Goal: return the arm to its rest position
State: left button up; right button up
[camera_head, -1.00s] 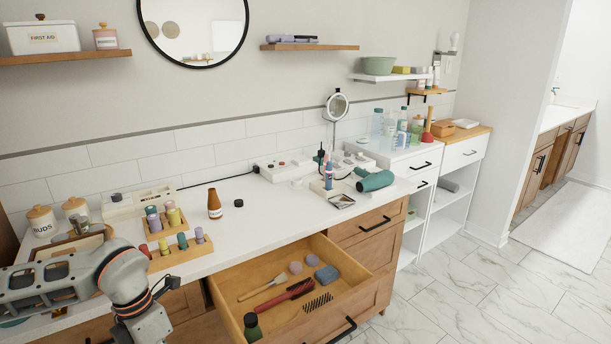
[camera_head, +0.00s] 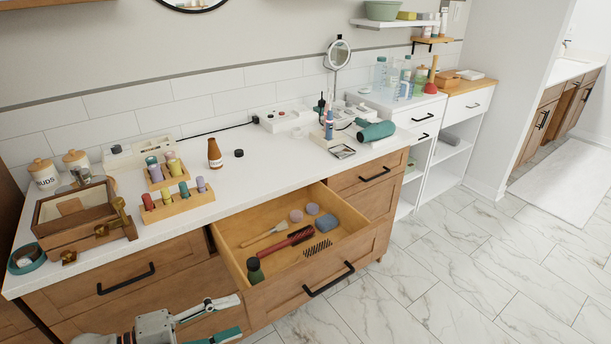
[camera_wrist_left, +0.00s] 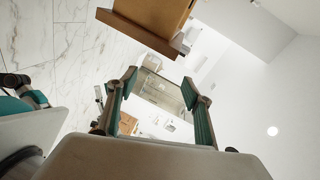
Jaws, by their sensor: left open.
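My left arm is low at the bottom edge of the head view, in front of the cabinet fronts. Its gripper (camera_head: 236,318) is open and empty, with its fingers pointing right, below the open drawer (camera_head: 345,250). In the left wrist view both teal-lined fingers of the left gripper (camera_wrist_left: 160,85) stand apart with nothing between them. A grey and teal part (camera_wrist_left: 20,100) at the left of that view looks like my other gripper. It is cut off by the frame, so its jaw state is unclear.
The open drawer holds a red brush (camera_head: 290,241), a dark green bottle (camera_head: 255,271) and other items. Marble floor (camera_head: 460,260) is clear at the right.

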pick_arm(q)
jog(key=s+a+f+n+y, duration=0.4)
jog(key=a+f+n, duration=0.15)
jog(key=a, duration=0.35)
jog(key=s+a+f+n+t+y, duration=0.1)
jog(key=s+a+f+n+y, duration=0.25)
jog(key=a+f, duration=0.4)
jog(key=s+a+f+n+y, duration=0.35)
jog(key=a+f+n, duration=0.2)
jog(key=a, duration=0.35)
jog(key=d+n+t, duration=0.2)
jog(key=d+n, duration=0.6)
jog(key=d, duration=1.3)
jog(key=shift+d+f, duration=0.35)
jog(key=shift+s, duration=0.1)
jog(key=shift+n, duration=0.25)
